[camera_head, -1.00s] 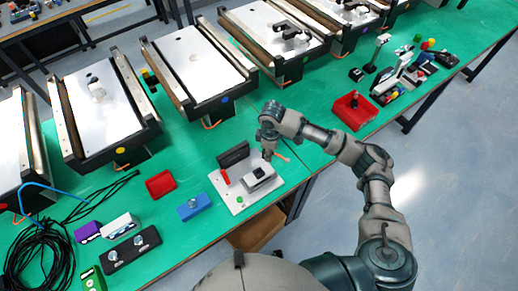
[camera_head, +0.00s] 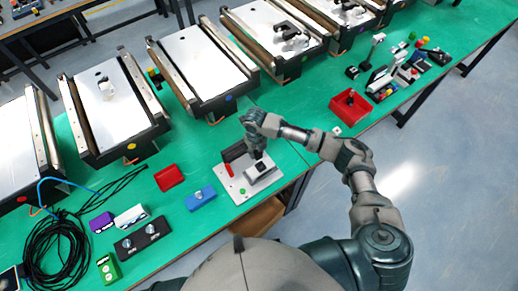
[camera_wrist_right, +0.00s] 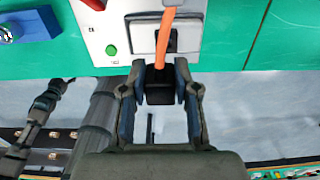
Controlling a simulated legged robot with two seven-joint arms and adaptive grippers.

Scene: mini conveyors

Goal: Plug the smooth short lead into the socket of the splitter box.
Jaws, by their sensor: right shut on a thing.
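In the right wrist view the right gripper (camera_wrist_right: 158,82) is shut on the black plug (camera_wrist_right: 158,94) of a smooth orange lead (camera_wrist_right: 167,35). The lead runs up the picture across a grey box (camera_wrist_right: 145,36) on the plate, likely the splitter box. This box also shows in the head view (camera_head: 263,172), just in front of the gripper. Its socket cannot be made out. The lead is hidden in the head view. My left gripper is not in view.
A red lever (camera_head: 229,170) and a green button (camera_head: 242,191) are on the plate, with a black block (camera_head: 234,152) behind. A blue box (camera_head: 201,198) and red block (camera_head: 169,178) lie left. A red bin (camera_head: 350,106) stands right. Black cable coils (camera_head: 45,250) lie far left.

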